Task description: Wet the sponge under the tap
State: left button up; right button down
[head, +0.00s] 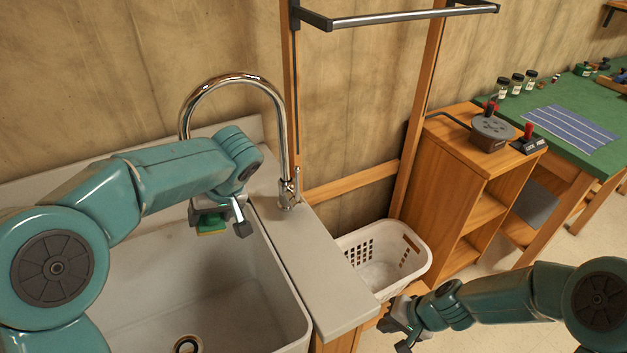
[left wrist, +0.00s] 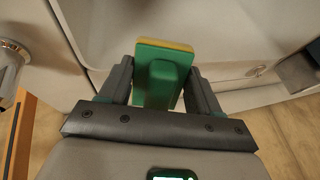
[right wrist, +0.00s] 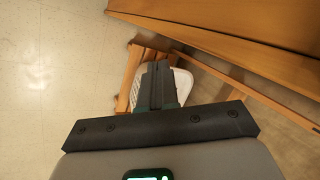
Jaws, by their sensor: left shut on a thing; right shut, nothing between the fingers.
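The sponge (head: 211,222) is green and yellow and hangs above the white sink basin (head: 190,290), near the spout of the chrome tap (head: 232,78). My left gripper (head: 217,222) is shut on it; the left wrist view shows the sponge (left wrist: 163,72) between the two fingers. The tap's spout end is partly hidden behind my left arm, and I cannot tell whether water runs. The tap's base and lever (head: 289,190) stand on the sink's right rim. My right gripper (head: 396,326) is shut and empty, low to the right of the sink; its fingers meet in the right wrist view (right wrist: 160,85).
A white laundry basket (head: 415,262) stands on the floor right of the sink. A wooden cabinet (head: 455,150) carries a grey device with a red-handled part. A green-topped workbench (head: 560,105) holds several jars. A metal rail (head: 400,17) hangs above.

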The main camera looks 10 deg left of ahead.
aim_at(297, 189)
jog(key=w+a+r+t+y, duration=0.25)
jog(key=w+r+y, duration=0.4)
jog(key=r, duration=0.75)
jog(key=w+a+r+t+y, duration=0.2)
jog(key=w+a+r+y, duration=0.25)
jog(key=w+r, duration=0.6)
jog(key=s+a+r, duration=0.1)
jog(key=a+r, duration=0.1)
jog(key=a, duration=1)
jog(key=shift+s+r+y, duration=0.2)
jog(key=shift+r+y, duration=0.1)
jog(key=shift+y, duration=0.1)
jog(key=shift+s+r+g, duration=0.1)
jog(key=shift+g, duration=0.15)
